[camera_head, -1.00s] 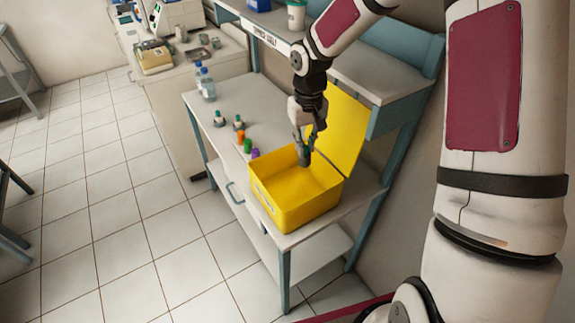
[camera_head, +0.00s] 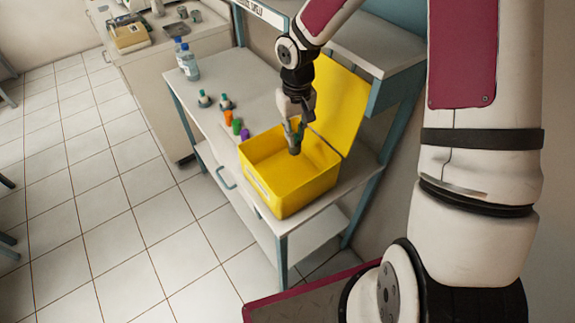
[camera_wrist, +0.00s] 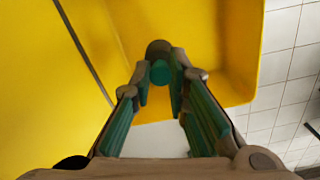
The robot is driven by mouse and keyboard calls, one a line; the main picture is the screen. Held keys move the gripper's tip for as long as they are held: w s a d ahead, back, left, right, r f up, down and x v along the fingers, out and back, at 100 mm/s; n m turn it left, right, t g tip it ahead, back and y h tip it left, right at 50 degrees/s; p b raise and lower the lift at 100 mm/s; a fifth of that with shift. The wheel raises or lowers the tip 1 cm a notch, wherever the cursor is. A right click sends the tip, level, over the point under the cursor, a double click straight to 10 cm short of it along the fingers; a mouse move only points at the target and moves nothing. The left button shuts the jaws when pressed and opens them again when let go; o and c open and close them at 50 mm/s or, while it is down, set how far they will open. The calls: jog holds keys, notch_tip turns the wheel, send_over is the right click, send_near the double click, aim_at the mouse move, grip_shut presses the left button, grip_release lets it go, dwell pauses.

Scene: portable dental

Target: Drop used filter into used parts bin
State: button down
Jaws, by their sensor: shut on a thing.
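The yellow bin (camera_head: 262,187) stands on the grey cart top with its lid (camera_head: 340,98) raised at the back. My gripper (camera_head: 295,140) points down over the open bin, its fingertips at about rim height or a little inside. It is shut on a small dark cylindrical filter (camera_head: 295,150). In the wrist view my gripper's green-padded fingers (camera_wrist: 161,75) hold the filter (camera_wrist: 158,48), with yellow bin walls (camera_wrist: 215,40) behind it. The filter's lower end is clear of the bin floor as far as I can tell.
Small bottles with orange, green and purple colours (camera_head: 236,122) stand left of the bin. A shelf (camera_head: 355,50) is behind the bin.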

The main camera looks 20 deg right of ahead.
jog(key=c, duration=1.5)
grip_release()
jog(key=shift+o, duration=0.2)
notch_tip(320, 180, up, 12)
jog(key=shift+s, duration=0.1)
jog(key=s+r+t, duration=0.2)
jog(key=s+r, duration=0.6)
jog(key=s, duration=0.4)
jog(key=s+r+t, duration=0.3)
jog(key=s+r, duration=0.5)
jog(key=s, duration=0.4)
jog(key=shift+r+m+t, duration=0.3)
jog(key=shift+r, duration=0.1)
